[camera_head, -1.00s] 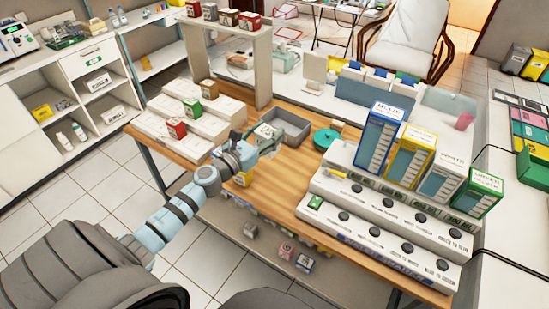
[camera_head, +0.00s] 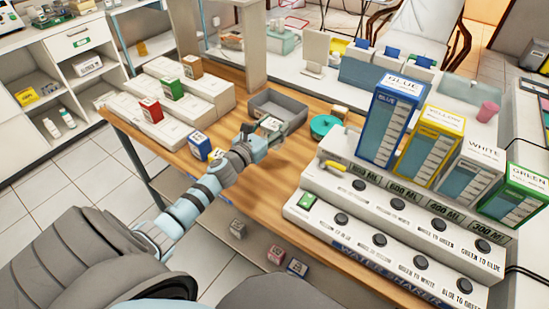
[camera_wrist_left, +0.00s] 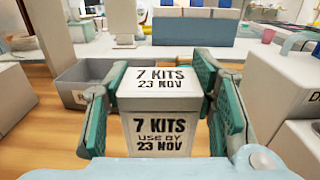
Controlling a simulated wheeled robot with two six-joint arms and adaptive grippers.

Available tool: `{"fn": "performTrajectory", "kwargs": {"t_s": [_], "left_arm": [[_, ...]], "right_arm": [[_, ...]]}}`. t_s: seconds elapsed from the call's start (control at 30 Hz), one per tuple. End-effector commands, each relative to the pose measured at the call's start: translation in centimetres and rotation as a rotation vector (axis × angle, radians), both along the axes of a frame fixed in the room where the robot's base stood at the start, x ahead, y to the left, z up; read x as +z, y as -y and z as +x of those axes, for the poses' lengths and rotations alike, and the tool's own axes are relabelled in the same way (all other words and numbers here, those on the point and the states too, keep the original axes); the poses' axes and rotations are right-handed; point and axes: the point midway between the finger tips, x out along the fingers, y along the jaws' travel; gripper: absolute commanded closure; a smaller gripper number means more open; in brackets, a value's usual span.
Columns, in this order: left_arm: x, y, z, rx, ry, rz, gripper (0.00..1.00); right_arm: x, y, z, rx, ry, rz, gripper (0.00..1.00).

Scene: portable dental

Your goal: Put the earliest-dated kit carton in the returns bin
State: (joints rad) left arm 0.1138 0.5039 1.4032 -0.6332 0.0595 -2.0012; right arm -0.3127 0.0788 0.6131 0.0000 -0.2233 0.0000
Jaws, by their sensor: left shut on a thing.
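My left gripper (camera_head: 260,140) is shut on a white carton (camera_head: 270,125), held near the front edge of the grey bin. In the left wrist view the carton (camera_wrist_left: 158,120) sits between both green finger pads, and its printing reads "7 KITS, USE BY 23 NOV". The open grey bin (camera_head: 296,127) stands on the wooden table; in the wrist view the bin (camera_wrist_left: 82,70) is behind and left of the carton. A red carton (camera_head: 150,110), a green carton (camera_head: 172,88) and a brown carton (camera_head: 191,66) stand on the white stepped blocks. Their dates are too small to read.
A blue-and-white carton (camera_head: 200,145) stands on the table left of my gripper. A teal round object (camera_head: 322,125) lies right of the bin. The long white water-sharer unit (camera_head: 400,220) with tall coloured containers fills the right. Small cartons (camera_head: 276,256) lie below the table.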

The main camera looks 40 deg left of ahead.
Motion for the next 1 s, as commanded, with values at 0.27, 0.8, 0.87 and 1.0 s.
{"fn": "performTrajectory", "kwargs": {"t_s": [0.27, 0.8, 0.87, 1.0], "left_arm": [[-4.7, 0.3, 0.3, -0.005, 0.002, -0.001, 0.78], [-6.6, 0.3, 0.3, -0.005, 0.002, 0.001, 0.43], [-6.6, 0.3, 0.3, -0.005, 0.002, 0.001, 0.34], [-6.6, 0.3, 0.3, -0.006, 0.002, 0.0, 0.29]], "right_arm": [[-4.4, 0.1, 2.0, 0.001, 0.034, -0.001, 0.6], [-6.3, 0.2, 1.3, 0.001, 0.021, -0.002, 0.6], [-6.3, 0.2, 1.3, 0.001, 0.021, -0.002, 0.6], [-6.2, 0.1, 1.3, 0.001, 0.021, -0.002, 0.6]]}}
